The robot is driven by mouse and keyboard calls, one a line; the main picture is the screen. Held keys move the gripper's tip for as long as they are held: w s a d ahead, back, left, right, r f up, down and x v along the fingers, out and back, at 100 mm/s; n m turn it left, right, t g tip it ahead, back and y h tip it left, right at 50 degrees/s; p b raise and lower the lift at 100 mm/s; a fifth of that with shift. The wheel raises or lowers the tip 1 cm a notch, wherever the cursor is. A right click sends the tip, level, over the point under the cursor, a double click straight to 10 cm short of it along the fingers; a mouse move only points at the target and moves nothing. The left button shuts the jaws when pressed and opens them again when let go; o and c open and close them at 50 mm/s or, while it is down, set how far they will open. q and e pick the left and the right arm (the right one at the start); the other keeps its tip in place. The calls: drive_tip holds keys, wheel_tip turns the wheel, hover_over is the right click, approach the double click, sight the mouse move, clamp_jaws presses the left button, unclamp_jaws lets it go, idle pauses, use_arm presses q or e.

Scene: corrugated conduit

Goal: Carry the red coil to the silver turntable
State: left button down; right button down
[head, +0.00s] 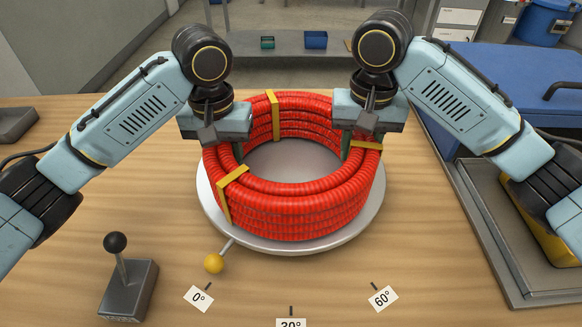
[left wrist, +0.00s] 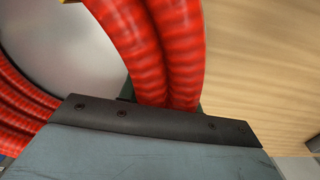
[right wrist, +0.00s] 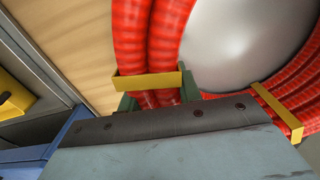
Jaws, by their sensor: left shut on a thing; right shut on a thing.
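The red coil (head: 300,205) of corrugated conduit, bound with yellow straps, sits on or just above the silver turntable (head: 345,237); I cannot tell if they touch. The turntable's grey disc shows through the coil's middle. My left gripper (head: 238,150) is shut on the coil's left side, and the red tubes run into its jaws in the left wrist view (left wrist: 165,85). My right gripper (head: 348,148) is shut on the coil's right side, close by a yellow strap (right wrist: 150,86) in the right wrist view. The fingertips are mostly hidden by the coil and gripper bodies.
A yellow-knobbed handle (head: 214,263) sticks out from the turntable's front left. Angle labels (head: 383,297) lie on the wooden table in front. A black-knobbed lever box (head: 128,290) stands at front left. A grey tray (head: 480,215) and blue case (head: 510,90) are at right.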

use_arm(q)
drive_tip(key=shift+a+f, duration=0.1)
drive_tip(key=shift+f, duration=0.2)
use_arm(e)
drive_tip(key=shift+d+f, duration=0.1)
drive_tip(key=shift+f, duration=0.2)
use_arm(q)
drive_tip(key=c, duration=1)
unclamp_jaws()
drive_tip(key=shift+r, duration=0.1)
use_arm(e)
drive_tip(key=c, duration=1)
unclamp_jaws()
drive_tip(key=shift+r, duration=0.1)
use_arm(q)
drive_tip(key=shift+o, duration=0.2)
use_arm(e)
drive_tip(key=shift+o, duration=0.2)
use_arm(q)
drive_tip(key=shift+r, duration=0.1)
wheel_tip(320, 180, up, 12)
drive_tip(key=shift+f, duration=0.25)
drive_tip(key=shift+r, duration=0.15)
use_arm(e)
drive_tip(key=shift+r, duration=0.45)
wheel_tip(320, 180, up, 11)
drive_tip(key=shift+r, duration=0.1)
